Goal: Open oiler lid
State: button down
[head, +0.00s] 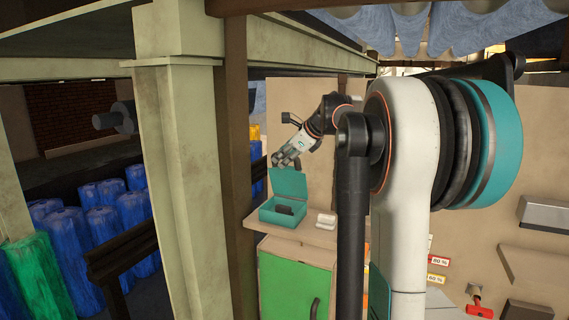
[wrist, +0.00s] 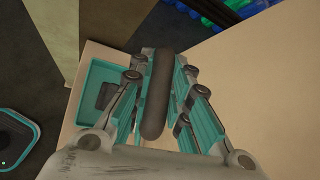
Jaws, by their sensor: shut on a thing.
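The oiler is a teal box (head: 282,212) on a small ledge in the head view, with a dark block (head: 284,209) inside. Its teal lid (head: 288,183) stands up at the back, so the box is open. My gripper (head: 281,162) is at the lid's upper edge and shut on the lid. The wrist view looks down past my gripper (wrist: 160,85), with a dark rounded bar between the fingers. The open box (wrist: 84,112) shows to the left there. The fingers hide the exact contact with the lid.
A small white object (head: 326,221) lies right of the box on the ledge, above a green cabinet (head: 292,286). A beige panel (head: 300,100) stands close behind my gripper. A dark post (head: 238,180) and a pale pillar (head: 190,160) stand to the left.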

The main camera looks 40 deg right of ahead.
jog(key=shift+w+d+r, duration=0.2)
jog(key=shift+w+d, duration=0.1)
jog(key=shift+d, duration=0.35)
jog(key=shift+w+d+r, duration=0.15)
jog(key=shift+w+d, duration=0.1)
jog(key=shift+d, duration=0.4)
jog(key=c, duration=1.5)
grip_release()
jog(key=v, duration=1.2)
